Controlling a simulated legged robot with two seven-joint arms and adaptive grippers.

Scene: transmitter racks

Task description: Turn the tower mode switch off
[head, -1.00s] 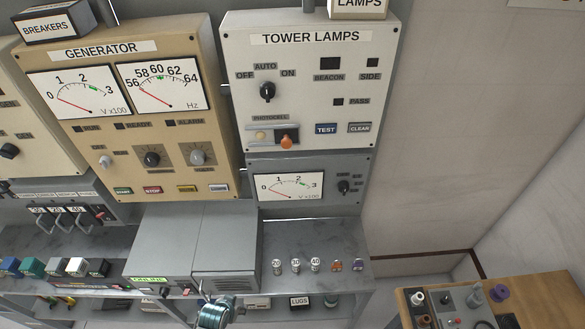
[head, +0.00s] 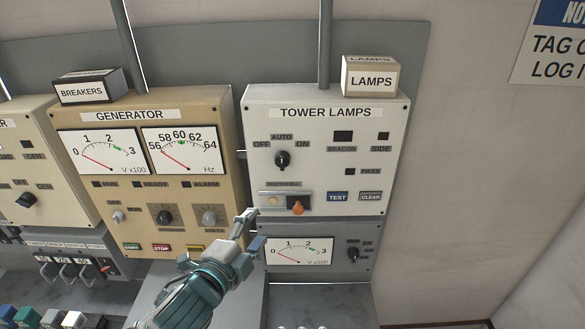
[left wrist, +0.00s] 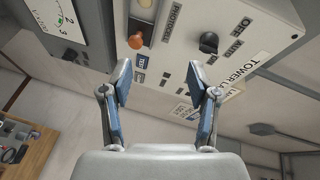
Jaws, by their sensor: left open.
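The tower mode switch (head: 282,159) is a black knob on the white TOWER LAMPS panel (head: 365,110), between the OFF, AUTO and ON labels. It looks roughly upright, towards AUTO, but I cannot read its pointer surely. In the left wrist view the knob (left wrist: 209,42) shows past the right finger, with the panel turned upside down. My left gripper (head: 252,230) is open and empty, below and left of the knob, apart from it. Its two blue-padded fingers also show in the left wrist view (left wrist: 158,82). My right gripper is not in view.
The orange photocell knob (head: 298,208) sits below the switch, near my left gripper. TEST (head: 338,197) and CLEAR (head: 370,197) buttons are to its right. The tan GENERATOR panel (head: 100,190) stands left. A meter panel (head: 335,255) is underneath.

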